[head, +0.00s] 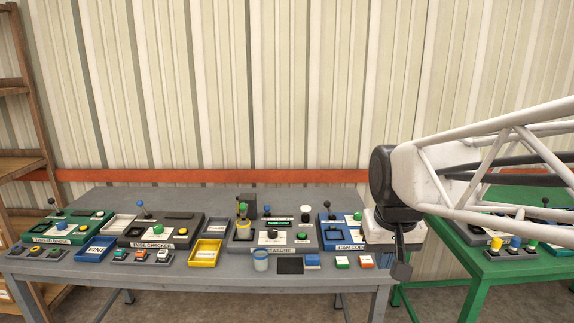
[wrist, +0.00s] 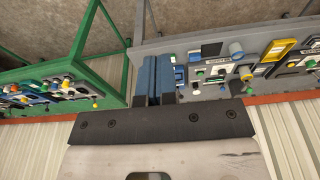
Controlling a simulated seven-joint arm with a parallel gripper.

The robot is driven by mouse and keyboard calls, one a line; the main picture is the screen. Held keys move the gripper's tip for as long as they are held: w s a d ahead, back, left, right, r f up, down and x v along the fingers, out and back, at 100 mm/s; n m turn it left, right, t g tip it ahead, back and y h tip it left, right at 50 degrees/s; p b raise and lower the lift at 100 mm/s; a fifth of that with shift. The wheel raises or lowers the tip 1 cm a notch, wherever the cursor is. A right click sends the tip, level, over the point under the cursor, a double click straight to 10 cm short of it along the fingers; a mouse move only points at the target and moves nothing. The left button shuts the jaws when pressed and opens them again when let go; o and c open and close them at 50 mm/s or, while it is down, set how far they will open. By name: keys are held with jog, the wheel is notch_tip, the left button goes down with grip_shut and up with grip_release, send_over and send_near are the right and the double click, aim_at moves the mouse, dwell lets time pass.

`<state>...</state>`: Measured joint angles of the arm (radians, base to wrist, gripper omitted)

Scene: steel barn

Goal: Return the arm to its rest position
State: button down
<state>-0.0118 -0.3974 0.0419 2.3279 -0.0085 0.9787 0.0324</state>
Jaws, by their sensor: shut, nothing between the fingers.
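My gripper (head: 401,270) hangs from the white lattice arm at the right of the head view, in front of the right end of the grey table (head: 350,277). Its fingers point down. In the wrist view my gripper (wrist: 157,72) shows two blue fingers side by side, shut with nothing between them. I cannot tell how far the fingertips are from the table's edge.
The grey table carries several panels with knobs and levers, a blue tray (head: 96,249), a yellow tray (head: 205,253) and a blue-rimmed cup (head: 261,260). A green table (head: 470,262) with more panels stands at the right. A wooden shelf (head: 28,120) stands at the left.

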jog(key=s+f, duration=0.2)
jog(key=s, duration=0.4)
jog(key=s+f, duration=0.3)
jog(key=s, duration=0.4)
jog(key=shift+d+f, duration=0.35)
jog(key=shift+d, duration=0.05)
jog(key=shift+w+r, duration=0.1)
jog(key=shift+w, duration=0.1)
jog(key=w+a+r+n, duration=0.1)
jog(key=w+r, duration=0.2)
jog(key=w, duration=1)
jog(key=w+a+r+n, duration=0.1)
jog(key=w+r, duration=0.2)
jog(key=w, duration=0.9)
jog(key=w+a+r+n, duration=0.1)
jog(key=w+a+r, duration=0.15)
jog(key=w, duration=1.05)
jog(key=w+a+f+n, duration=0.1)
jog(key=w+f, duration=0.4)
jog(key=w, duration=0.6)
jog(key=w+a+f+n+g, duration=0.1)
jog(key=w+a+f, duration=0.2)
jog(key=w, duration=0.9)
jog(key=w+a+f+n+g, duration=0.1)
jog(key=w+a+f, duration=0.1)
jog(key=w+f, duration=0.5)
jog(key=shift+w+a+f, duration=0.15)
jog(key=shift+w+a, duration=0.1)
jog(key=shift+w, duration=2.35)
jog(key=shift+f, duration=0.15)
